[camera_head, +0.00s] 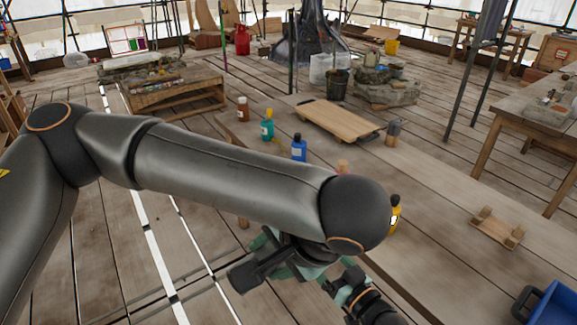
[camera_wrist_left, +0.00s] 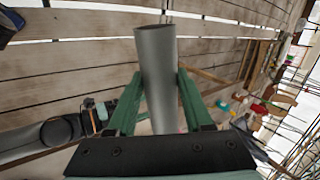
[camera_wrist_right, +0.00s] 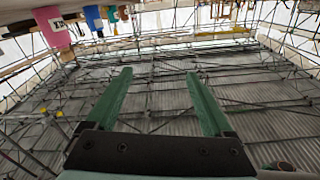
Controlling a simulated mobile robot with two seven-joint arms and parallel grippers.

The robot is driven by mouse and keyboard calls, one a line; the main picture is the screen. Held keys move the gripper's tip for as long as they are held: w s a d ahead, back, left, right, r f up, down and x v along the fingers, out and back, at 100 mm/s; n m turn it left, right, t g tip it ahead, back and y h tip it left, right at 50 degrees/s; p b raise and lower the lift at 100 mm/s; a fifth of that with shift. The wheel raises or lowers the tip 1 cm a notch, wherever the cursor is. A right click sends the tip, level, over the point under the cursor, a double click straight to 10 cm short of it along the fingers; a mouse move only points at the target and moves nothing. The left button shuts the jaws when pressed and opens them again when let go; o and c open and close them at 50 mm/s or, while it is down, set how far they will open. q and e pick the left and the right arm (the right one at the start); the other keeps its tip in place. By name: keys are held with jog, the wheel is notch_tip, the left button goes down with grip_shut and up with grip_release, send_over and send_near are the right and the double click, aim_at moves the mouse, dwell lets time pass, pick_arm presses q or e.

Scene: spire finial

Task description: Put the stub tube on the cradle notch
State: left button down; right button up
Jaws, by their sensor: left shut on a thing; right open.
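The stub tube (camera_wrist_left: 157,70) is a plain grey cylinder with an open end. My left gripper (camera_wrist_left: 160,92) is shut on it, with one green finger on each side in the left wrist view. In the head view my left gripper (camera_head: 285,258) is below my forearm, which partly hides it; I cannot make out the tube clearly there. The wooden cradle (camera_head: 497,229), a small board with raised end blocks, lies at the right on the long plank surface, apart from both grippers. My right gripper (camera_wrist_right: 158,80) is open and empty; it shows low in the head view (camera_head: 346,285).
A blue tray (camera_head: 552,305) is at the lower right, near the cradle. A yellow bottle (camera_head: 395,215), a blue bottle (camera_head: 299,148), a teal bottle (camera_head: 267,126) and a wooden board (camera_head: 340,121) stand along the bench. The bench around the cradle is mostly clear.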

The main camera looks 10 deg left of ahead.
jog(key=w+r+n+g+y, duration=0.3)
jog(key=w+r+n+y, duration=0.4)
jog(key=r, duration=0.7)
jog(key=a+r+n+g+y, duration=0.1)
jog(key=a+r+n+g, duration=0.4)
jog(key=r, duration=0.5)
jog(key=s+a+r+n+g+h, duration=0.3)
jog(key=s+n+g, duration=0.2)
jog(key=s, duration=0.1)
jog(key=s+a+r+n+g+h, duration=0.2)
jog(key=s+a+n+g+h, duration=0.1)
jog(key=s+n+g, duration=0.25)
jog(key=s+d+t+h, duration=0.4)
jog(key=s+d+h, duration=0.15)
jog(key=h, duration=0.75)
jog(key=shift+n, duration=0.35)
jog(key=f, duration=1.1)
jog(key=shift+a, duration=0.3)
jog(key=shift+c, duration=0.2)
